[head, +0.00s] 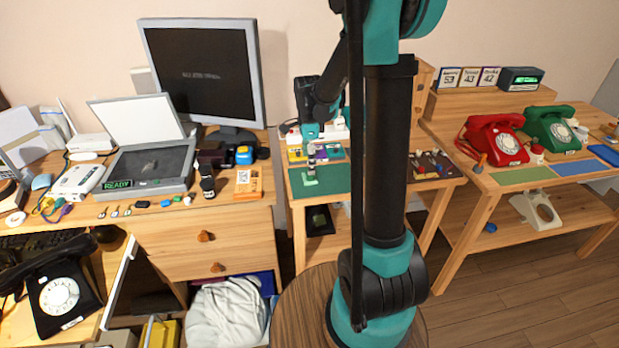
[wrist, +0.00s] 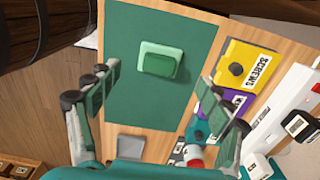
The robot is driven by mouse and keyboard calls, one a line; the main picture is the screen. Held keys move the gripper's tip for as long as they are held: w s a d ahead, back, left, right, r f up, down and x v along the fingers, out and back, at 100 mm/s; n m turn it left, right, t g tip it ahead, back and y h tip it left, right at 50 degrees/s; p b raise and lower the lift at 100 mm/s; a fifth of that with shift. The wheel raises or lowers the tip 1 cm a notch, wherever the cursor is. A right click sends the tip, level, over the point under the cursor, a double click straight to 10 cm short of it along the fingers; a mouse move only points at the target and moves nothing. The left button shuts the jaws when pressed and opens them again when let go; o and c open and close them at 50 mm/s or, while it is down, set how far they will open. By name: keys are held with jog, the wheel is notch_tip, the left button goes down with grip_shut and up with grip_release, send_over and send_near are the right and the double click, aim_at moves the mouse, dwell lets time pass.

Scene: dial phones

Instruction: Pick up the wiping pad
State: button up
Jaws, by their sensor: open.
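The wiping pad looks like a light green block with a darker green top (wrist: 161,59). It lies on the dark green mat (wrist: 137,100) in the wrist view. In the head view a light green patch of it (head: 309,181) shows on the mat, just below my gripper (head: 311,152). In the wrist view my gripper (wrist: 162,78) is open and empty, with one finger on each side of the pad's line. The fingers look apart from the pad; the exact height above it is unclear.
Yellow (wrist: 247,67) and purple (wrist: 222,102) labelled boxes stand beside the mat, near the right finger. A grey square (wrist: 131,145) lies near the mat's edge. A desk with a monitor (head: 205,70) stands left, and red and green phones (head: 495,138) stand right.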

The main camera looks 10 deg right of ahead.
jog(key=shift+d+f, duration=0.1)
jog(key=shift+f, duration=2.65)
jog(key=c, duration=1.4)
jog(key=shift+o, duration=0.2)
jog(key=shift+r, duration=0.15)
notch_tip(320, 180, up, 20)
